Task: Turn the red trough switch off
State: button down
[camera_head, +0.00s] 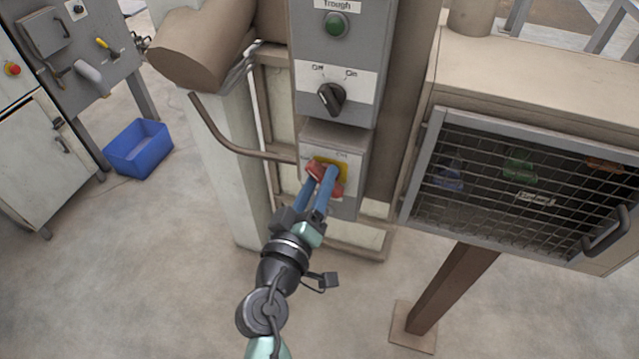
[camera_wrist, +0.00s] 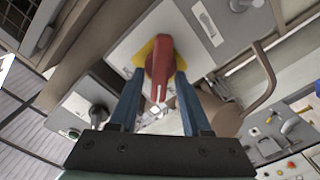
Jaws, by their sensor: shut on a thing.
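The red trough switch (camera_wrist: 159,62) is a rotary handle on a yellow plate on a light grey box. It shows in both views, low on the column in the head view (camera_head: 319,173). My gripper (camera_head: 322,178) has its two blue fingers on either side of the red handle and is shut on it. In the wrist view the fingers (camera_wrist: 158,90) flank the handle's sides. In the head view the fingers hide part of the handle and its labels, so I cannot read its position clearly.
Above it is a grey box with a black Off/On knob (camera_head: 331,98) and a green button (camera_head: 335,25) marked Trough. A mesh-fronted cabinet (camera_head: 520,185) stands right. A bent pipe (camera_head: 232,143) runs left of the switch. A blue bin (camera_head: 138,148) sits on the floor.

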jog(key=n, duration=0.4)
jog(key=shift+a+f+n, duration=0.1)
jog(key=shift+f+n, duration=0.05)
jog(key=shift+n, duration=0.15)
jog(key=shift+f+n+p, duration=0.2)
jog(key=shift+n+p, duration=0.2)
jog(key=shift+n, duration=1.9)
jog(key=c, duration=0.7)
grip_release()
jog(key=shift+s+a, duration=0.1)
